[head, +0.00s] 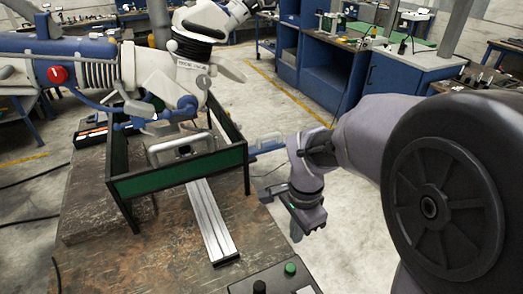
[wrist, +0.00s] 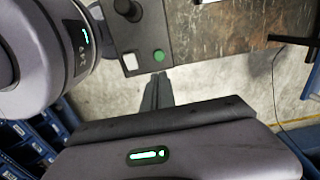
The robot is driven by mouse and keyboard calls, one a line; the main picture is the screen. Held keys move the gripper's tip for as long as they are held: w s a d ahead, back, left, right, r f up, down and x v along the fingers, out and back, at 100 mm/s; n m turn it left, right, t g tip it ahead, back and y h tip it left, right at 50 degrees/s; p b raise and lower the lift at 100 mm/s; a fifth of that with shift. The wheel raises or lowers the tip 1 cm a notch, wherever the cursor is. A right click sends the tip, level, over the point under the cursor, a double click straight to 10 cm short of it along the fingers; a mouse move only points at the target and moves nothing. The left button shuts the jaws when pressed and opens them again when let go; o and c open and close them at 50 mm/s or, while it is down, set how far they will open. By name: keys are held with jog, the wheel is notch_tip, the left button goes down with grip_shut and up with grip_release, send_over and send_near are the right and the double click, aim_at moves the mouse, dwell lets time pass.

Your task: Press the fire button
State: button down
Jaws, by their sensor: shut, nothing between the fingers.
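A control box (head: 270,281) sits at the bottom edge of the head view, partly cut off. It carries a round green button (head: 290,269) and a black knob (head: 259,287). No label is readable on the button. In the wrist view, the box's green button (wrist: 158,55) lies just above my fingertips in the picture, with a white square (wrist: 130,62) to its left. My gripper (wrist: 160,77) is shut and empty. In the head view my gripper (head: 297,236) points down, beyond the box and beside the table's right edge. I see no contact with the button.
The worn table (head: 160,255) carries a metal rail (head: 210,222) and a green-and-black frame (head: 180,181). A large white and blue jointed device (head: 110,65) with a red knob (head: 57,74) stands behind. Open concrete floor lies right of the table.

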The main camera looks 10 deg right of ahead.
aim_at(291, 268)
notch_tip(291, 268, down, 14)
jog(key=b, duration=0.6)
jog(key=shift+f, duration=0.2)
